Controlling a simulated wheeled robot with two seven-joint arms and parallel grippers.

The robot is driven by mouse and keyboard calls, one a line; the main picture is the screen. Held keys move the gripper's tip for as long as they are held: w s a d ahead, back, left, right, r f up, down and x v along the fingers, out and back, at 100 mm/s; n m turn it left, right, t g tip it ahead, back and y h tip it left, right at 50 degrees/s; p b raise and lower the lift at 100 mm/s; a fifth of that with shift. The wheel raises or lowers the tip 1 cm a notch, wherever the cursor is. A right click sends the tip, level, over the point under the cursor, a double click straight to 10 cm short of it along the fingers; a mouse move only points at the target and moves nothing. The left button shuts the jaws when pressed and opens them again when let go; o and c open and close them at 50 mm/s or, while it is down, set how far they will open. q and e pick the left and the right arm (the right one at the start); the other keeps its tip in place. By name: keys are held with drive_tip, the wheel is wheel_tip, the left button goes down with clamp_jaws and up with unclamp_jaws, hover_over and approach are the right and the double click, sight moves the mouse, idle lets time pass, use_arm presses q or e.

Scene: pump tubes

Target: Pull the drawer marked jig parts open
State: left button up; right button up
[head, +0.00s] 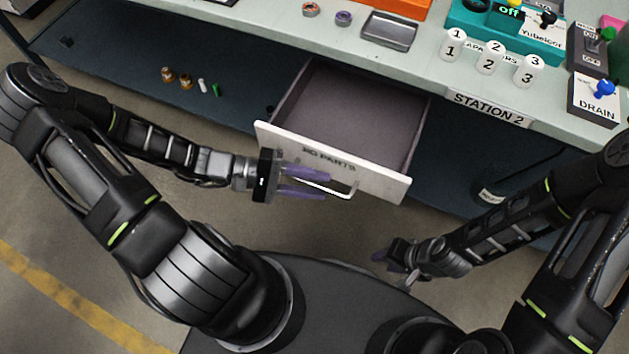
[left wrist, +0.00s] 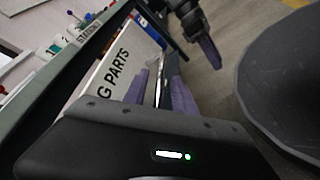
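The jig parts drawer (head: 390,190) stands open below the bench top, its inside empty where it shows. Its white front carries a partly legible "PARTS" label, also in the left wrist view (left wrist: 112,70). A pale bar handle (head: 345,195) runs along the front. My left gripper (head: 328,184) is at the handle, with its purple fingers apart on either side of the bar; the left wrist view shows the bar (left wrist: 159,86) between them with gaps. My right gripper (head: 384,262) is low, right of and in front of the drawer, away from it; its finger opening is unclear.
The bench top (head: 450,85) holds a metal tray (head: 389,30), several numbered white containers (head: 490,58) and a drain switch box (head: 597,95). Small brass, white and green parts (head: 190,82) lie on the dark lower shelf (head: 120,60). Floor is clear before the drawer.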

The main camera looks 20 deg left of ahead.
use_arm(q)
drive_tip(key=p+v, duration=0.1)
drive_tip(key=v, duration=0.7)
drive_tip(key=shift+d, duration=0.1)
idle(0.7)
